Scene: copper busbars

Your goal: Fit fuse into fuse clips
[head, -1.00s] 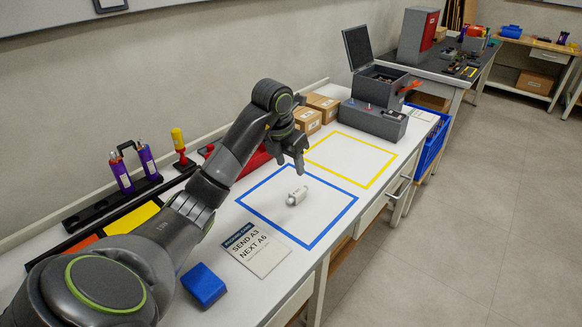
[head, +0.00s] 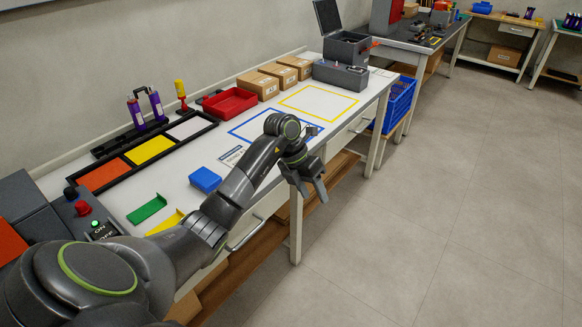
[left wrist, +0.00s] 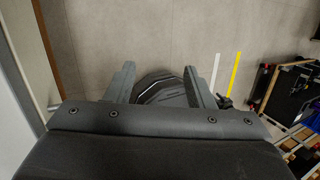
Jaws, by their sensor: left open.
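My left gripper (head: 314,193) is open and empty, pointing down past the table's front edge. In the left wrist view its two fingers (left wrist: 159,88) stand apart with floor and a dark round base beyond them. I cannot make out any fuse clips for certain. My right gripper is not in view.
A blue block (head: 205,179) lies in front of the colored trays (head: 150,150). The yellow-taped square (head: 318,103) is empty.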

